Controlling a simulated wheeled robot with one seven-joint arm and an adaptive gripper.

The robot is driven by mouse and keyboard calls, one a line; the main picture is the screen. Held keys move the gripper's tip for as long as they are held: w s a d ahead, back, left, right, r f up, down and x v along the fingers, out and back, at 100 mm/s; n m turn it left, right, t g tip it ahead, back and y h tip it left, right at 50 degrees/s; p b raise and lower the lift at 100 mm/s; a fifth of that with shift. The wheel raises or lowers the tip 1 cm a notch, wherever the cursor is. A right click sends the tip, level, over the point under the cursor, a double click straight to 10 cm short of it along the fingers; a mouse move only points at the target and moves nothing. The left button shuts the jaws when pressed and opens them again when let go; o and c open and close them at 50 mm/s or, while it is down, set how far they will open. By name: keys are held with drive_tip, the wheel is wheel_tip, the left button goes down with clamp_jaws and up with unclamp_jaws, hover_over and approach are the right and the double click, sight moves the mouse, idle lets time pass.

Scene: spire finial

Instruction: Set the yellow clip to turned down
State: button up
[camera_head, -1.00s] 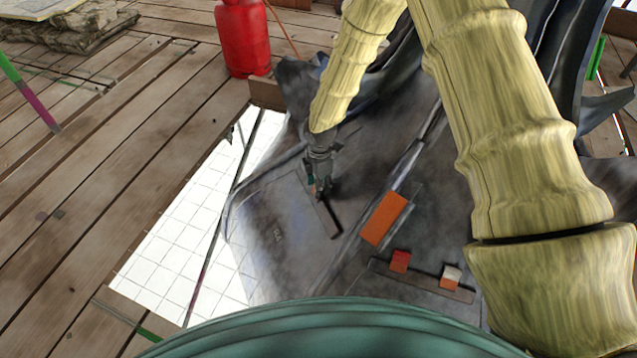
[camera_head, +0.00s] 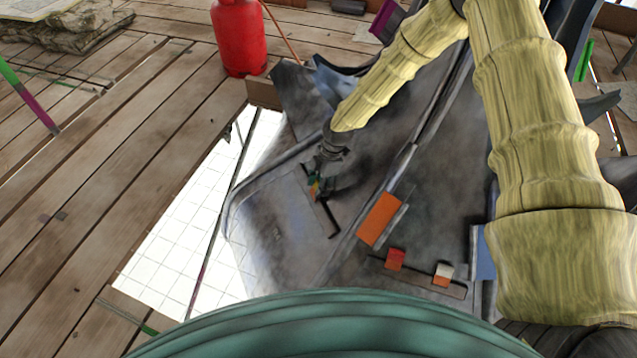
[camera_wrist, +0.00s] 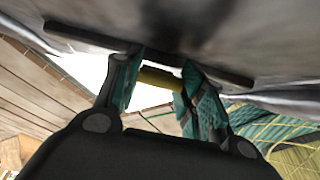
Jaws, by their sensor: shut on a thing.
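The yellow clip (camera_wrist: 160,79) shows in the wrist view as a short yellow bar between my two teal fingertips. My gripper (camera_wrist: 161,72) is shut on it, one finger at each end. The clip sits close to a long dark strip (camera_wrist: 225,77) on a grey metal surface. In the head view my gripper (camera_head: 316,184) is low over the grey panel (camera_head: 285,240), at the upper end of a dark strip (camera_head: 328,219). Only a small yellow-orange bit of the clip (camera_head: 314,190) shows there. I cannot tell which way the clip is turned.
An orange block (camera_head: 379,219), a red block (camera_head: 396,259) and a white-and-orange block (camera_head: 442,274) are on the panel to the right of my gripper. A red cylinder (camera_head: 238,38) stands behind. White tiles (camera_head: 190,225) and wooden planks (camera_head: 85,200) lie to the left.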

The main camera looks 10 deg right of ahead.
idle(0.3)
drive_tip(key=o, duration=1)
drive_tip(key=shift+d, duration=0.1)
drive_tip(key=shift+r, duration=0.1)
drive_tip(key=v, duration=1.1)
drive_tip(key=shift+d+r, duration=0.15)
drive_tip(key=shift+r, duration=0.15)
